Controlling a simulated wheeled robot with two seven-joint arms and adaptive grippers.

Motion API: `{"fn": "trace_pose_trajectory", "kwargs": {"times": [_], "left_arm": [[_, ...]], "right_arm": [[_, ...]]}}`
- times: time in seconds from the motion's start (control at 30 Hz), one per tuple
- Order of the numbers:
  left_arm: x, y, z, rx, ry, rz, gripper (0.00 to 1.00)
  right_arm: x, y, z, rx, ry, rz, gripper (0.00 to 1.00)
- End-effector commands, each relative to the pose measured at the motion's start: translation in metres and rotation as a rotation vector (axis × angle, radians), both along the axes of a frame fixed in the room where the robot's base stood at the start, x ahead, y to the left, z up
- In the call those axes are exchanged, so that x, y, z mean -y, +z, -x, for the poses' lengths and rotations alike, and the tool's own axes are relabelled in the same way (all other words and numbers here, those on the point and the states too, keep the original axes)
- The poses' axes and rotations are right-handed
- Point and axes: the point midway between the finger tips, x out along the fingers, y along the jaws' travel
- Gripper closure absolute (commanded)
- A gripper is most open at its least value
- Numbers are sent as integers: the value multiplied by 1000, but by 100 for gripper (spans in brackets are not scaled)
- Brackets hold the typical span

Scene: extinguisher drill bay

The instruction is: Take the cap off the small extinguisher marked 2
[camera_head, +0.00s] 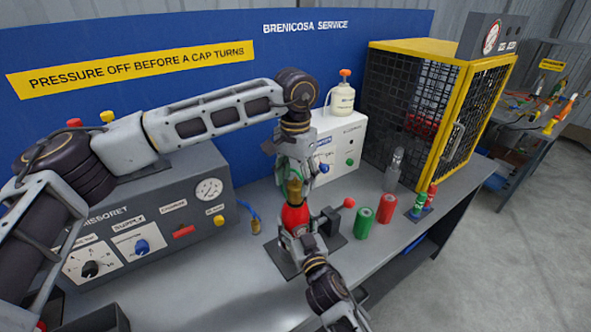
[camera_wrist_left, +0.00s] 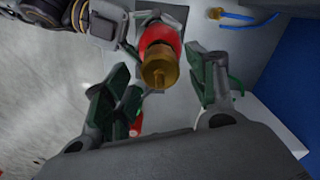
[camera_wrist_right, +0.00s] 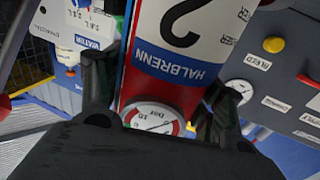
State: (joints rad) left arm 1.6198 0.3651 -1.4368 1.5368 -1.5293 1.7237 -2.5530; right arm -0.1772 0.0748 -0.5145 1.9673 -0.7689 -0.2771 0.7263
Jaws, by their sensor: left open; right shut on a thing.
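The small extinguisher marked 2 (camera_wrist_right: 180,75) is red with a white label and a round gauge (camera_wrist_right: 152,117); I cannot read its needle surely. It stands upright on the bench in the head view (camera_head: 295,216). Its brass cap (camera_wrist_left: 158,68) is on top, also in the head view (camera_head: 294,188). My right gripper (camera_wrist_right: 158,100) is shut on the extinguisher's body from the front. My left gripper (camera_wrist_left: 165,92) is open above the cap, its green-padded fingers on either side and apart from it. In the head view the left gripper (camera_head: 290,168) partly hides the cap.
A dark plate with a red-knobbed clamp (camera_head: 349,202) is beside the extinguisher. Green and red cylinders (camera_head: 385,208) and a clear bottle (camera_head: 393,168) stand to the right. A yellow-framed mesh cage (camera_head: 415,110) is behind, a grey control console (camera_head: 150,225) left. A blue hose (camera_head: 250,215) lies between.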

Motion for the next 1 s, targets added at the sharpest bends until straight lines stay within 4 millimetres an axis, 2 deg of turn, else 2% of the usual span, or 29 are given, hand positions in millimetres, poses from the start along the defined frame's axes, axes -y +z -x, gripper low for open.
{"fn": "trace_pose_trajectory", "kwargs": {"times": [0.3,0.5,0.77,0.87,1.0], "left_arm": [[-1,-33,0,-1,2,-1,43],[0,-40,0,1,2,1,43],[-1,-41,0,1,1,1,43],[-1,-41,0,1,1,1,52],[0,-41,0,0,1,0,70]], "right_arm": [[0,0,0,0,1,-1,99],[0,0,0,0,1,-1,99],[0,0,0,0,1,-1,99],[0,0,0,0,1,-1,99],[0,0,0,0,1,-1,99]]}}
